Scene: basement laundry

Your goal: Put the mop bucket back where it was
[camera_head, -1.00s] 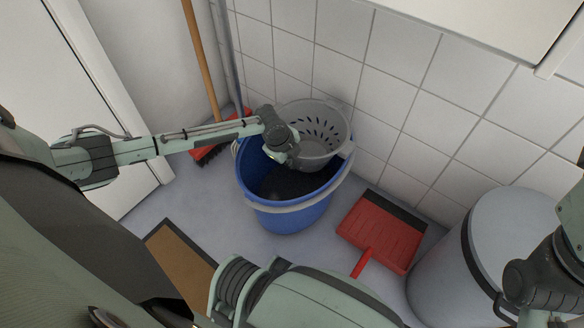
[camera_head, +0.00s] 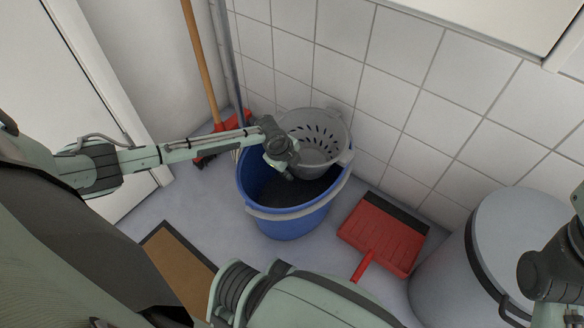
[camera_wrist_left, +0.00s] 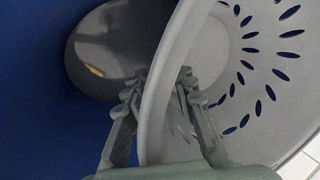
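The mop bucket (camera_head: 290,222) is blue with a pale grey handle band and a grey, slotted wringer basket (camera_head: 322,150) at its back right. It is near the tiled wall and looks upright; I cannot tell whether its base touches the floor. My left gripper (camera_head: 288,174) reaches in over the bucket's left side. In the left wrist view its fingers (camera_wrist_left: 162,76) are on either side of the wringer's rim (camera_wrist_left: 158,105), closed on it. The bucket's dark inside is partly hidden by the gripper. My right gripper (camera_head: 548,275) shows only partly at the right edge, its fingers out of sight.
A red dustpan (camera_head: 382,236) lies on the floor right of the bucket. A grey lidded bin (camera_head: 452,262) stands farther right. A red broom (camera_head: 204,65) leans in the corner behind left. A brown mat (camera_head: 180,262) lies front left. Bare floor shows between bucket and mat.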

